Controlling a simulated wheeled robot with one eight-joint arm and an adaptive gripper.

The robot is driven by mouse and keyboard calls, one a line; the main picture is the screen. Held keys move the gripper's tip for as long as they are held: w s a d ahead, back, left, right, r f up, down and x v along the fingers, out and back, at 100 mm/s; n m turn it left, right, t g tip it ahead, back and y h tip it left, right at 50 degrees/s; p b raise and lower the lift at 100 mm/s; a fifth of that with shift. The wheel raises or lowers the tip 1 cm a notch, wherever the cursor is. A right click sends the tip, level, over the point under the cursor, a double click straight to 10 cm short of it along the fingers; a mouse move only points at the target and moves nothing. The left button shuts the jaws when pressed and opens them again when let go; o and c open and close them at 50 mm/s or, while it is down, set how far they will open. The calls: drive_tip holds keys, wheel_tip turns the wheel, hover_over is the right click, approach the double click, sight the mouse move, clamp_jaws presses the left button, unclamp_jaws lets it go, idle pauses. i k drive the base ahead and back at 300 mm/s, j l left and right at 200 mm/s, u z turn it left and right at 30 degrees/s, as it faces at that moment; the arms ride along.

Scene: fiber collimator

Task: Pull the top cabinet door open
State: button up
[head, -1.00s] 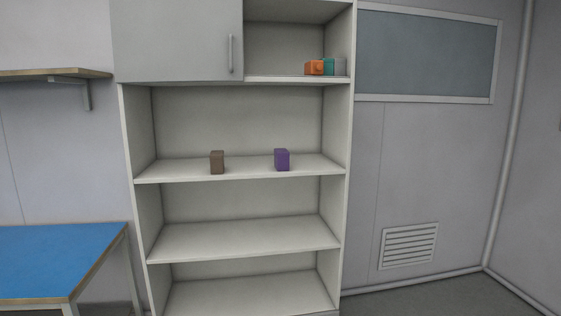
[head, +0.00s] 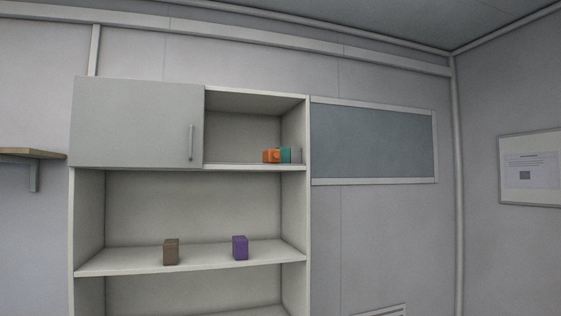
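The top cabinet door (head: 130,122) is a flat light-grey panel covering the left part of the top compartment in the head view. It looks shut or nearly so. A vertical bar handle (head: 191,142) sits near its right edge. The cabinet (head: 307,215) is a white shelf unit, open below the door. The right part of the top compartment is uncovered. My gripper is not in view.
An orange block (head: 271,156), a teal block (head: 285,155) and a grey block (head: 295,156) stand in the top compartment. A brown block (head: 171,252) and a purple block (head: 240,248) stand on the shelf below. A wall shelf (head: 30,153) juts out at the left.

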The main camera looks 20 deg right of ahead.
sight(116, 122)
drive_tip(key=i+j, duration=0.95)
drive_tip(key=i, duration=0.1)
